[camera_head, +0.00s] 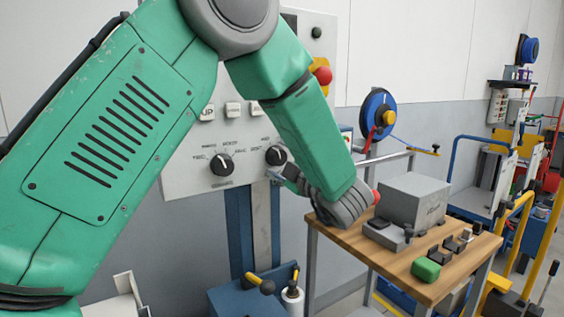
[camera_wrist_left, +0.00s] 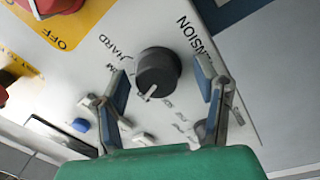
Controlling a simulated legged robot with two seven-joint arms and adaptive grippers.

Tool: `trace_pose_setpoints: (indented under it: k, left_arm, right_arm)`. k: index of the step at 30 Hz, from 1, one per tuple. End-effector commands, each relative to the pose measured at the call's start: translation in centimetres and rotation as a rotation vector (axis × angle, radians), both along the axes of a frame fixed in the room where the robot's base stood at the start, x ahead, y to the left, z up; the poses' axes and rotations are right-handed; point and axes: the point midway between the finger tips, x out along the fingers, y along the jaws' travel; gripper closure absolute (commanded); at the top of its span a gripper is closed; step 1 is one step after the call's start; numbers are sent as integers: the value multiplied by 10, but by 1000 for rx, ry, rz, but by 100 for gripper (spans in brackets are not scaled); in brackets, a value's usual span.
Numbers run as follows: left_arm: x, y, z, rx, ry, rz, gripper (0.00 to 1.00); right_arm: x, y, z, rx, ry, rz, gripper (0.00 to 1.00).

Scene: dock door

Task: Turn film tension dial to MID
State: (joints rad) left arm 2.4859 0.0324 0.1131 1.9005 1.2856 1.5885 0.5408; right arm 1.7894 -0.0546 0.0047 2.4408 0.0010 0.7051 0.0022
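The film tension dial (camera_wrist_left: 157,70) is a round dark knob on a light control panel, with "HARD" and part of "TENSION" printed near it. Its white pointer line faces the lower left in the left wrist view; the label it faces is not readable. In the head view the dial (camera_head: 276,156) is right of a similar black knob (camera_head: 222,164). My left gripper (camera_wrist_left: 164,84) is open, its fingers on either side of the dial with visible gaps. It also shows at the panel's lower right in the head view (camera_head: 281,174). My right gripper is out of view.
Red emergency button (camera_head: 322,75) and several white push buttons (camera_head: 232,109) sit above the dials.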

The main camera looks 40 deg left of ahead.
Motion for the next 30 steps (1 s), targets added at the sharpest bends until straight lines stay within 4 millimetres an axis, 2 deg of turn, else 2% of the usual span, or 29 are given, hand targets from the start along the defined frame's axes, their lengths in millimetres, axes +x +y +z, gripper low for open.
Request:
trace_pose_setpoints:
  k: [4, 8, 15, 21, 25, 30]
  left_arm:
    - [-1, -3, 1, 1, -1, -1, 44]
    - [-4, -17, -1, 2, -1, -2, 44]
    - [-19, -66, -6, 2, 1, -4, 44]
    - [-29, -99, -10, 1, 1, -3, 44]
    - [-32, -111, -11, 0, 2, -1, 44]
    - [-34, -114, -11, 1, 2, 0, 44]
  right_arm:
    - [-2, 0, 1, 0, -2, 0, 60]
    - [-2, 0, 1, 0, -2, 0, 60]
    - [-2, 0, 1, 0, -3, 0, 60]
    - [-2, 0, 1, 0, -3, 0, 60]
    - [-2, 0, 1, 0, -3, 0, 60]
    - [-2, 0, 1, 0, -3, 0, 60]
